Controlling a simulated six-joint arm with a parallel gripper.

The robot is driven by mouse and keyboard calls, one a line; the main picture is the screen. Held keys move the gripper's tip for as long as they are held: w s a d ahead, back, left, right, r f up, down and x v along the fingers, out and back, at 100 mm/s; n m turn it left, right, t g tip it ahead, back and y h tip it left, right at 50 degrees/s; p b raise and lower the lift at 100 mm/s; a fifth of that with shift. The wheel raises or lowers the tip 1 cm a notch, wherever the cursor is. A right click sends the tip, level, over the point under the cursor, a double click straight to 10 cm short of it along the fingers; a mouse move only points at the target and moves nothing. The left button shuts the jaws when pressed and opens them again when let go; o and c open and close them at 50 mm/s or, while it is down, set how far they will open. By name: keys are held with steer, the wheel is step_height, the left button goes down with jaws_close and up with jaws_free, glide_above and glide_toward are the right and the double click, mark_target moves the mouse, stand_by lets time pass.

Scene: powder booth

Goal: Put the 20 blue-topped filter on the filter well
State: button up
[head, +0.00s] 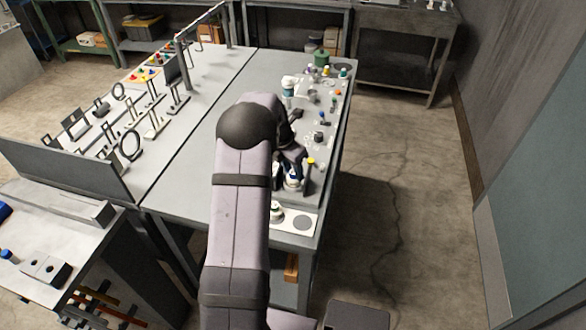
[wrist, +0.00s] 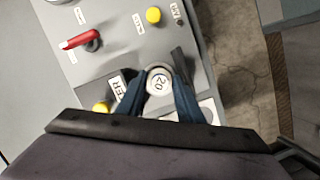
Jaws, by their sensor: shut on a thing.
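My gripper (wrist: 160,88) is shut on a round filter (wrist: 159,79) whose pale top reads "20". Its dark blue fingers press on either side of it. In the head view my gripper (head: 292,163) is over the near right part of the bench, with the white and blue filter (head: 293,182) low beneath it. The filter well is not clearly seen. A grey panel (wrist: 112,45) with a partly covered label ending in "TER" lies beside the filter. I cannot tell whether the filter touches the panel or hangs above it.
The panel carries a red lever (wrist: 80,40) and a yellow knob (wrist: 153,15). A white plate (head: 313,216) with a grey disc and a small pale bottle (head: 277,211) is at the bench's near edge. Several small items crowd the bench's far right. Its middle is clear.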

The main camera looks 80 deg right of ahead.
steer(key=shift+f, duration=0.65)
stand_by(1.6)
steer(key=o, duration=1.2)
steer(key=shift+s, duration=0.1)
steer(key=shift+f, duration=0.1)
steer(key=shift+c, duration=0.6)
steer(key=shift+o, duration=0.7)
steer(key=shift+a, duration=0.1)
steer(key=shift+p, duration=0.3)
